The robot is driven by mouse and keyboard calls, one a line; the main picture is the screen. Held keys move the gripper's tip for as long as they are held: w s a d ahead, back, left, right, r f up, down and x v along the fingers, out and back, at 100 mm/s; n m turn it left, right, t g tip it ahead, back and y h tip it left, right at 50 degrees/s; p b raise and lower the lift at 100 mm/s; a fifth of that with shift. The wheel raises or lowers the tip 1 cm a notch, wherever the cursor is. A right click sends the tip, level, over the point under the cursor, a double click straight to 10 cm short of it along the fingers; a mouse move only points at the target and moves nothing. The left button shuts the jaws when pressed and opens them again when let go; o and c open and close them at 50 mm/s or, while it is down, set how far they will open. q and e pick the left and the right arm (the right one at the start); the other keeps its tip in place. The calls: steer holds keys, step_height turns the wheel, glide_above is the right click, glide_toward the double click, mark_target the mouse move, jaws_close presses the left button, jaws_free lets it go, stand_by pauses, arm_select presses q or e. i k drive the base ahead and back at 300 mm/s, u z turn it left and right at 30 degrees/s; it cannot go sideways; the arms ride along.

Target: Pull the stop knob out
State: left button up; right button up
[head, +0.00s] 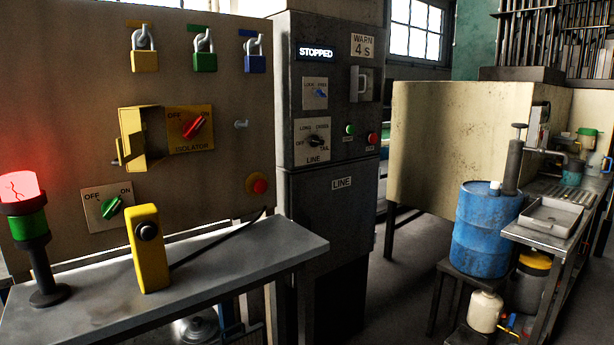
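A red round knob (259,186) on a dull yellow round base sits low on the right of the beige panel (215,85). It looks like the stop knob; I cannot tell whether it is pushed in or out. A smaller red button (373,138) is on the dark grey cabinet (325,215), right of a green button (350,129). The cabinet's display (316,53) reads STOPPED. Neither of my grippers is in view.
A grey shelf (240,262) juts out below the panel, bearing a yellow box (147,250) with a dark button and a lamp post (27,225) lit red on top. An isolator switch (194,127) with an open yellow cover, a green switch (111,208) and padlocks (204,55) are also on the panel.

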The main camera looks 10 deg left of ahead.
mark_target(260, 185)
steer(key=u, duration=0.45)
steer(key=i, duration=0.85)
steer(key=u, duration=0.8)
